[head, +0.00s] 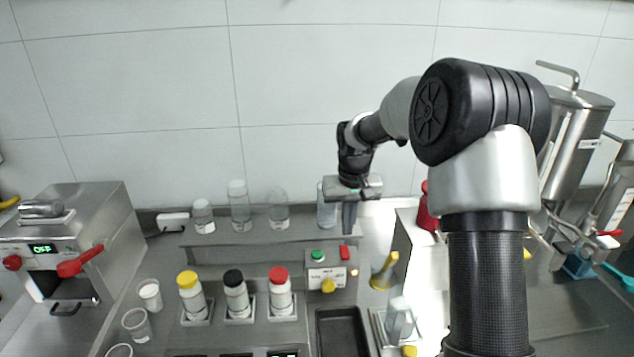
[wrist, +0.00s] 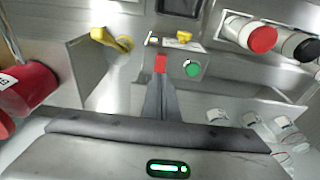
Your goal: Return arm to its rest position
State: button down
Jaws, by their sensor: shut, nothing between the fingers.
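My gripper (head: 349,218) points down near the right end of the raised steel shelf (head: 258,247) in the head view. Its fingers are closed together with nothing between them. In the wrist view the closed fingers (wrist: 159,80) point toward the control box with a green button (wrist: 192,69) and a red switch (wrist: 160,63). I cannot tell whether the fingertips touch the box. My arm reaches forward and partly hides the right side of the bench in the head view.
Clear glass vessels (head: 239,207) stand on the shelf close to my gripper. Bottles with yellow, black and red (head: 280,292) caps stand in front. A steel machine (head: 85,240) is at left, and a tall steel mill (head: 577,145) is at right. Space above the shelf is open.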

jog(key=s+r+t, duration=0.1)
jog(key=s+r, duration=0.7)
jog(key=r, duration=0.2)
jog(key=s+r+t, duration=0.1)
jog(key=s+r, duration=0.2)
jog(key=s, duration=1)
jog(key=s+r+t, duration=0.1)
jog(key=s+r, duration=0.2)
jog(key=s, duration=0.9)
jog(key=shift+s+t, duration=0.35)
jog(key=shift+t, duration=0.05)
jog(key=shift+r, duration=0.1)
